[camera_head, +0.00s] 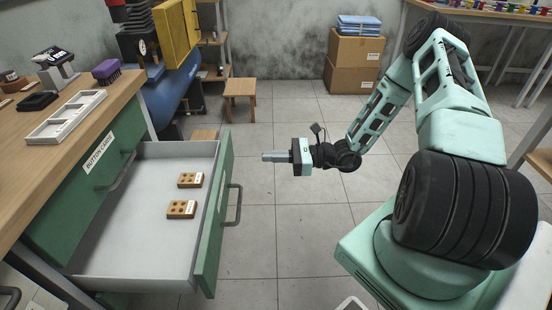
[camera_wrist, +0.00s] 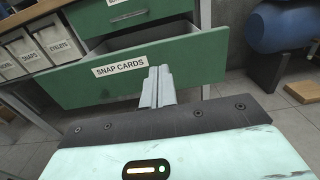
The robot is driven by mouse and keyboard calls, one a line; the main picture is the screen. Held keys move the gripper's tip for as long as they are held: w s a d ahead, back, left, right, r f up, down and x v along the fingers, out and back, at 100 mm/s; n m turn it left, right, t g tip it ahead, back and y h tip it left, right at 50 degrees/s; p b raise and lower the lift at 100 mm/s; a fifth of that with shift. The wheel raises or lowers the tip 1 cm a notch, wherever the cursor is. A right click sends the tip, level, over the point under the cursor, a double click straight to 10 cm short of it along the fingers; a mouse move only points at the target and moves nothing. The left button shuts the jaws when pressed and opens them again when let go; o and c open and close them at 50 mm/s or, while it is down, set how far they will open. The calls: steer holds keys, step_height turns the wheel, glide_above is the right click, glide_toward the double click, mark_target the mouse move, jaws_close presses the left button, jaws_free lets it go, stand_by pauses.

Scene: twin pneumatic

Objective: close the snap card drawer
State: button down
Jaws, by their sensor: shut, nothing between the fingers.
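The snap card drawer (camera_head: 150,262) is pulled well out of the workbench in the head view, with two small tan cards (camera_head: 181,209) inside. Its green front (camera_head: 212,225) carries a dark bar handle (camera_head: 238,205). In the wrist view, its front (camera_wrist: 200,62) shows the label "SNAP CARDS" (camera_wrist: 120,66). My gripper (camera_head: 264,156) is shut and empty, right of the drawer front and apart from it, its fingers pointing left towards it. In the wrist view, my fingers (camera_wrist: 158,72) overlap the front's lower middle and hide part of it; the handle is not clearly visible there.
The closed "BUTTON CARDS" drawer (camera_head: 85,180) sits above the open one. Labelled bins (camera_wrist: 30,48) stand beside the drawers. A wooden stool (camera_head: 240,88) and cardboard boxes (camera_head: 355,65) stand at the back. The tiled floor around my gripper is clear.

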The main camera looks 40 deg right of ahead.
mark_target(225, 158)
steer(key=x, duration=1)
steer(key=shift+b, duration=0.4)
steer(key=p+x, duration=0.3)
steer(key=x, duration=2.3)
steer(key=shift+w+a, duration=0.2)
steer(key=shift+a, duration=0.15)
steer(key=shift+a+r, duration=0.1)
steer(key=shift+r, duration=0.1)
